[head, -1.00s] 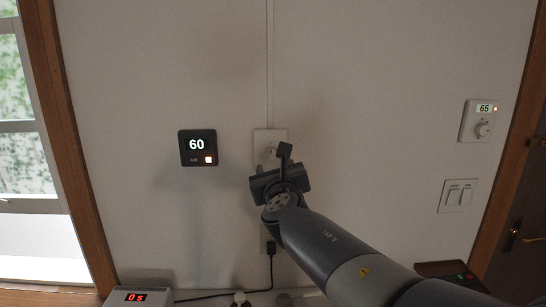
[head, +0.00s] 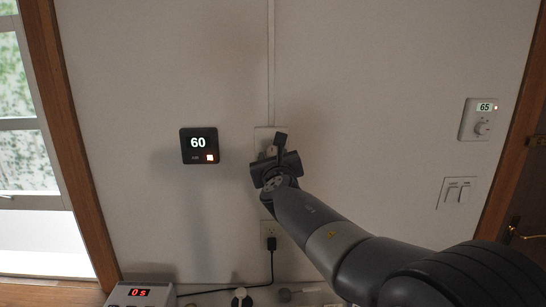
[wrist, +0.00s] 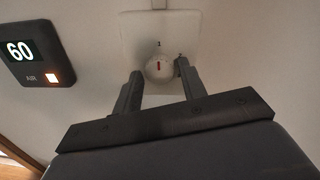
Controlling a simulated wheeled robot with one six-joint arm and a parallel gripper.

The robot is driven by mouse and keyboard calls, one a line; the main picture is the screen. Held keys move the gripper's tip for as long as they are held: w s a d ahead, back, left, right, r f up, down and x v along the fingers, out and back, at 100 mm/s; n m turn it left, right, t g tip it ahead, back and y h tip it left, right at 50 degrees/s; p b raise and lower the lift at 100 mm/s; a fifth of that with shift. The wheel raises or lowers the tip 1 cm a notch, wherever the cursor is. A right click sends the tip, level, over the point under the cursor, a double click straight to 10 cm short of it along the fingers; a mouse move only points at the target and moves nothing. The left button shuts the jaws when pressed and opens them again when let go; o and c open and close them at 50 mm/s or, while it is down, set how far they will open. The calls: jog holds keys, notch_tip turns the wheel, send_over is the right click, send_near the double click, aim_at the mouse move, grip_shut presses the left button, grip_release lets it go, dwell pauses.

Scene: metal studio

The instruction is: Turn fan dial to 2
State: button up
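The fan dial (wrist: 159,67) is a round white knob with a short red mark near its upper middle. It sits on a white wall plate (wrist: 185,35), with a small dark numeral, apparently 1, above the knob. The plate also shows in the head view (head: 263,134), where my arm hides most of it and the knob is hard to make out. My gripper (wrist: 159,70) is open, with one finger on each side of the knob. The right fingertip is close to the knob's edge; I cannot tell whether it touches. My gripper also shows in the head view (head: 273,150).
A black wall display (head: 199,146) reading 60 is left of the plate. A thermostat (head: 481,119) reading 65 and switches (head: 457,193) are at the right. A power outlet (head: 269,235) with a plugged cord is below. A box (head: 140,293) reads 0 s.

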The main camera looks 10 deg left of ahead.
jog(key=c, duration=0.7)
jog(key=m+b, duration=0.2)
jog(key=b, duration=0.1)
jog(key=shift+f+m, duration=0.25)
jog(key=shift+m, duration=0.05)
jog(key=m+b, duration=0.3)
jog(key=shift+m, duration=0.4)
jog(key=m+b, duration=0.2)
jog(key=m, duration=0.1)
jog(key=shift+a+t+b, duration=0.1)
jog(key=shift+t+b, duration=0.2)
jog(key=shift+b, duration=0.05)
jog(key=shift+r+m+b, duration=0.15)
jog(key=shift+m+b, duration=0.7)
jog(key=shift+m, duration=0.75)
